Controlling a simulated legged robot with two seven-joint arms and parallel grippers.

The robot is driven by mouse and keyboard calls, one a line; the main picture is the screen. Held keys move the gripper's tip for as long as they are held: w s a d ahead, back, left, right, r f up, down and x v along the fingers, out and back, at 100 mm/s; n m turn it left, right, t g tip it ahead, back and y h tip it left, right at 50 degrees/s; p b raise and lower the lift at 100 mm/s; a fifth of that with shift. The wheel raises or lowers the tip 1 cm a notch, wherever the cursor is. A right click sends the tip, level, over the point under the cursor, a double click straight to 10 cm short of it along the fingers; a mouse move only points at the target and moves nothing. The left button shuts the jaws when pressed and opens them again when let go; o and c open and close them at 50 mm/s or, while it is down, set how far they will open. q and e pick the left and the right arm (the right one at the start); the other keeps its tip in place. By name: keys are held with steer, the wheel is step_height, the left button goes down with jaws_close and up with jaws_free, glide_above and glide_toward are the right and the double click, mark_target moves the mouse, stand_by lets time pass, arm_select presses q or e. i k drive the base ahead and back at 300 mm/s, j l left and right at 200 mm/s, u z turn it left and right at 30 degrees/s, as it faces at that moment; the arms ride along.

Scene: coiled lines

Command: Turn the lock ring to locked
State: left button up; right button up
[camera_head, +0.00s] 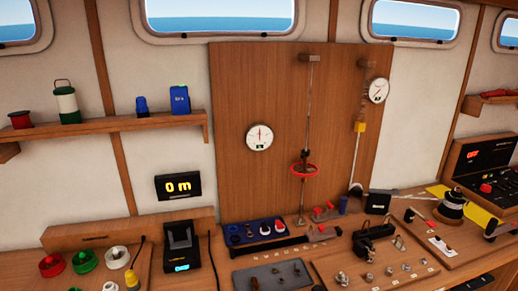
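A red ring (304,170) sits around a thin vertical rod (310,110) in front of the wooden back panel. I cannot tell whether this is the lock ring; no locked or unlocked marking is legible. Small red-and-grey fittings (326,213) lie on the bench below the rod, too small to make out. A blue tray (232,241) of small parts is left of them. Neither of my grippers shows in the head view.
A second hanging line (357,140) with a yellow piece is on the right. Two round gauges (260,137) are on the panel. A black device (181,246), colored spools (84,261), a wooden board with metal fittings (330,268) and a dark open case (484,165) crowd the bench.

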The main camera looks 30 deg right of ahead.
mark_target(303, 154)
steer(key=z, duration=1.4)
